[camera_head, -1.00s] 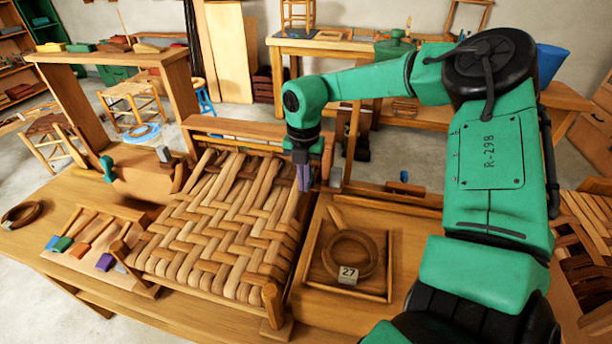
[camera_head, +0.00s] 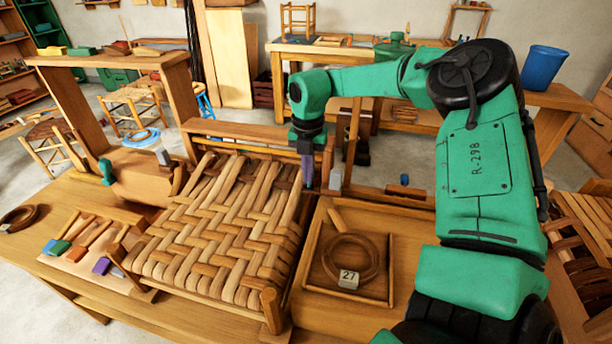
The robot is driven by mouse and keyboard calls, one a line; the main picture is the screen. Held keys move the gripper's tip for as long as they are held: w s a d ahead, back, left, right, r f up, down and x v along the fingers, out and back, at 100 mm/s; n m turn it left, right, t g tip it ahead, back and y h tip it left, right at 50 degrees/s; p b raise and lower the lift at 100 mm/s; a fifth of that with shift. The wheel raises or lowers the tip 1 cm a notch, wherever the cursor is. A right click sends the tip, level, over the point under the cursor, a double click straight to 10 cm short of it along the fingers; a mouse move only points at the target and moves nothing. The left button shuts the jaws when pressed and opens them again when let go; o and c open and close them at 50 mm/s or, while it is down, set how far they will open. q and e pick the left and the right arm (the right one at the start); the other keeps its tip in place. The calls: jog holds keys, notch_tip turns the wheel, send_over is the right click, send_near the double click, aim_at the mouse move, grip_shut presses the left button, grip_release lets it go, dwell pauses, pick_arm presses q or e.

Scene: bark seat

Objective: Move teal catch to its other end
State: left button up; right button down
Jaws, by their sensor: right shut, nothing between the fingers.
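The teal catch (camera_head: 106,171) stands upright at the left end of a brown wooden block, left of the woven seat. My right gripper (camera_head: 308,183) points down beside the back right corner of the woven seat (camera_head: 215,240). Its fingers are shut with nothing between them. It is well to the right of the teal catch, with the seat's width between them. My left gripper is not in view.
A grey upright piece (camera_head: 335,180) stands just right of my right gripper, another (camera_head: 163,157) near the wooden block. A tray (camera_head: 392,280) with a brown ring and a "27" tag lies front right. Coloured-end tools lie in a rack (camera_head: 145,292) front left.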

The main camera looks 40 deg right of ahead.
jog(key=shift+w+d+f, duration=0.1)
jog(key=shift+w+d, duration=0.15)
jog(key=shift+d, duration=0.1)
jog(key=shift+w+d, duration=0.15)
notch_tip(320, 180, up, 8)
jog(key=s+a+p, duration=0.1)
jog(key=p, duration=0.3)
jog(key=shift+a, duration=0.2)
dwell(0.4)
